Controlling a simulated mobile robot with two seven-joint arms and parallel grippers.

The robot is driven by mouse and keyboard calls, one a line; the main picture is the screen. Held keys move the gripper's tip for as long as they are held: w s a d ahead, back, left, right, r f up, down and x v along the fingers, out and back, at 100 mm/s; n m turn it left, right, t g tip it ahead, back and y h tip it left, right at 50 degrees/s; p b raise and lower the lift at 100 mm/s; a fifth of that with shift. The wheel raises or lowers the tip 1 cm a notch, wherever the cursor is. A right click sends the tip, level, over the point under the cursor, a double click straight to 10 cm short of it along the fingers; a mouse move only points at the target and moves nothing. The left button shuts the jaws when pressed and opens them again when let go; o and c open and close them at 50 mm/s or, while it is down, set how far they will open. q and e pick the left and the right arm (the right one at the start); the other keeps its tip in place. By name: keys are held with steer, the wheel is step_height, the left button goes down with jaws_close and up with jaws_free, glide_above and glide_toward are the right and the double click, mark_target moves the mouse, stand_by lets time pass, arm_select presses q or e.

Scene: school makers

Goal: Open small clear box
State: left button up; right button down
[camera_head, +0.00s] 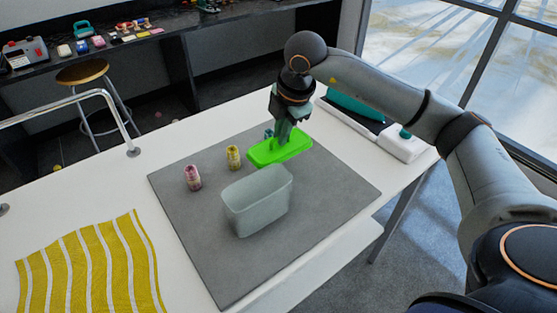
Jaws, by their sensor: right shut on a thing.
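The small clear box (258,206) stands upright on the grey mat (215,255), and its top is open. Its green lid (284,148) is off the box, behind it and a little to the right, near the back edge of the mat. My right gripper (280,140) points down over the lid and is shut on it. I cannot tell whether the lid touches the mat or hangs just above it. My left gripper is not in view.
Two small jars, one reddish (193,178) and one yellow (233,158), stand left of the box. A yellow striped cloth (95,268) lies at the front left. A white device (402,143) sits at the back right. The front of the mat is clear.

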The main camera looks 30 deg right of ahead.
mark_target(282, 157)
step_height(282, 157, down, 8)
steer(key=shift+f, duration=0.15)
stand_by(0.4)
steer(key=c, duration=1)
jaws_free()
steer(key=shift+f, duration=0.1)
steer(key=shift+r, duration=0.25)
steer(key=shift+s+r, duration=0.1)
steer(key=shift+r, duration=0.3)
steer(key=v, duration=1.1)
steer(key=shift+s, duration=0.1)
